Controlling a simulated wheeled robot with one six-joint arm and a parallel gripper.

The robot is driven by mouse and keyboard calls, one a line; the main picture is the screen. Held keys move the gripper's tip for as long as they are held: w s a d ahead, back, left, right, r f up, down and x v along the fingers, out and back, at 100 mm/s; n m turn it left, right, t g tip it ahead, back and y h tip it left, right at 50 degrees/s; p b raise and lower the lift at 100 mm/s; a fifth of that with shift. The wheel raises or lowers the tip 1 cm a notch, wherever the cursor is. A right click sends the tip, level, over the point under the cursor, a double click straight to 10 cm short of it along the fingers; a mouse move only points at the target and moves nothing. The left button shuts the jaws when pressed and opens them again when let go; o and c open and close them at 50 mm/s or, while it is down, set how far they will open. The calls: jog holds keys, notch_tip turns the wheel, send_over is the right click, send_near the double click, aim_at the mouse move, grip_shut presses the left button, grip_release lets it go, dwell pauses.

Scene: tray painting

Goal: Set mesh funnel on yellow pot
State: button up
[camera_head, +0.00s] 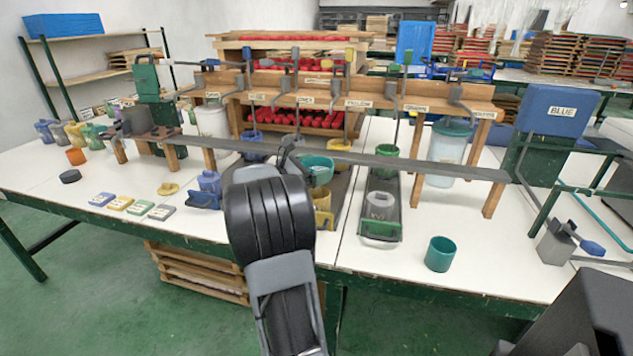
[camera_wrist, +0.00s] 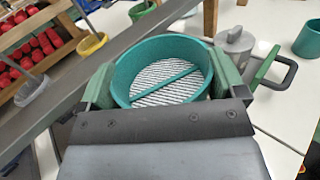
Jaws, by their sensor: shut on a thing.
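The mesh funnel is a teal round rim with a pale mesh and a crossbar; it shows in the wrist view (camera_wrist: 163,52) and in the head view (camera_head: 318,171). My gripper (camera_wrist: 163,82) is shut on it, one green-padded finger on each side of the rim. In the head view my gripper (camera_head: 296,160) is partly hidden by my arm. A yellow pot (camera_head: 323,212) stands on the table just below the funnel in that view. The funnel appears over or beside the pot's top; whether they touch I cannot tell. The pot is hidden in the wrist view.
A long grey bar (camera_head: 400,162) crosses the table behind the funnel. A yellow bowl (camera_head: 340,146) hangs behind it. A tray (camera_head: 380,232) with a pale cup lies to the right, and a teal cup (camera_head: 439,254) stands further right. A blue container (camera_head: 209,184) is to the left.

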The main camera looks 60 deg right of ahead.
jog(key=shift+s+d+f+b, duration=0.15)
jog(key=shift+f+b, duration=0.1)
jog(key=shift+f, duration=0.7)
jog(key=shift+s+d+f+b, duration=0.1)
jog(key=shift+f+b, duration=0.1)
jog(key=shift+f, duration=0.7)
jog(key=shift+f, duration=0.15)
jog(key=shift+f, duration=0.4)
jog(key=shift+f, duration=0.1)
jog(key=o, duration=0.6)
jog(key=shift+o, duration=0.2)
